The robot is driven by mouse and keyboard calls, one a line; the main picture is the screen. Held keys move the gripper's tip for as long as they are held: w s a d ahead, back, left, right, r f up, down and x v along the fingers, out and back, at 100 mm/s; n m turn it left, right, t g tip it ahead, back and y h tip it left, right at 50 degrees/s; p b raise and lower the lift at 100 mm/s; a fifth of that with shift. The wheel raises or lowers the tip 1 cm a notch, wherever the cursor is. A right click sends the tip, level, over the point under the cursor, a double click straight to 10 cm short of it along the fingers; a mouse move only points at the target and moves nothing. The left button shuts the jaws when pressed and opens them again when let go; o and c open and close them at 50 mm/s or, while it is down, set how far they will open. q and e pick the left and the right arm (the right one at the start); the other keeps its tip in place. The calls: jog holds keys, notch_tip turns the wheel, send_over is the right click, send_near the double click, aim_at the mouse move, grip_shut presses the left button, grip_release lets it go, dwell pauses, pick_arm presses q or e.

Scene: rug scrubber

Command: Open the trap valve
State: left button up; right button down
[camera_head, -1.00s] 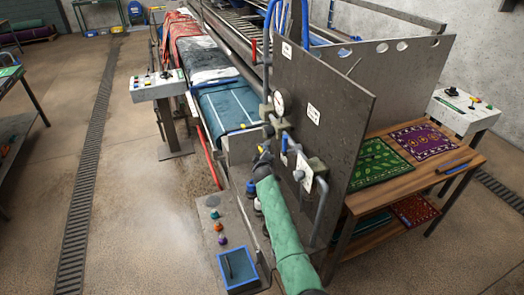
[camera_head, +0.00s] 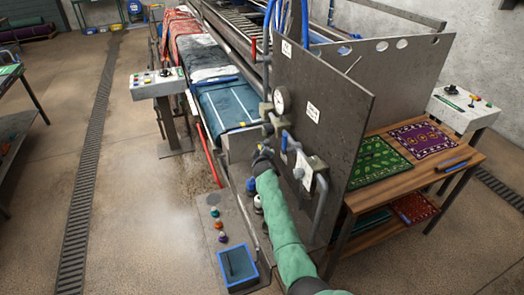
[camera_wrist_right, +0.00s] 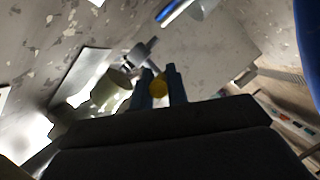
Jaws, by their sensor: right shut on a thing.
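My right gripper (camera_head: 262,153) is at the end of the green-sleeved arm, beside the pipework on the near face of the grey machine panel. In the right wrist view its two blue fingers (camera_wrist_right: 160,84) are shut on a small yellow handle (camera_wrist_right: 158,88), which looks like part of the trap valve. The gripper and sleeve hide most of the valve in the head view. A pale rounded fitting (camera_wrist_right: 110,92) is just left of the fingers in the wrist view. My left gripper is not in view.
A pressure gauge (camera_head: 280,99) and grey pipes (camera_head: 322,205) are on the panel (camera_head: 335,120) close to my arm. A wooden table (camera_head: 380,198) with rugs stands right.

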jog(key=shift+w+d+r+b, duration=0.15)
jog(key=shift+d+b, duration=0.05)
jog(key=shift+b, duration=0.3)
jog(key=shift+a+r+g+b, duration=0.1)
jog(key=shift+r+g+b, duration=0.2)
jog(key=shift+g, duration=0.3)
jog(key=shift+r+n+g+p, duration=0.3)
jog(key=shift+r+g+p, duration=0.15)
jog(key=shift+g+p, duration=0.2)
jog(key=shift+a+g+h, duration=0.15)
jog(key=shift+g+h, duration=0.15)
jog(key=shift+g, duration=0.45)
jog(key=c, duration=1.4)
grip_release()
jog(key=shift+f, duration=0.1)
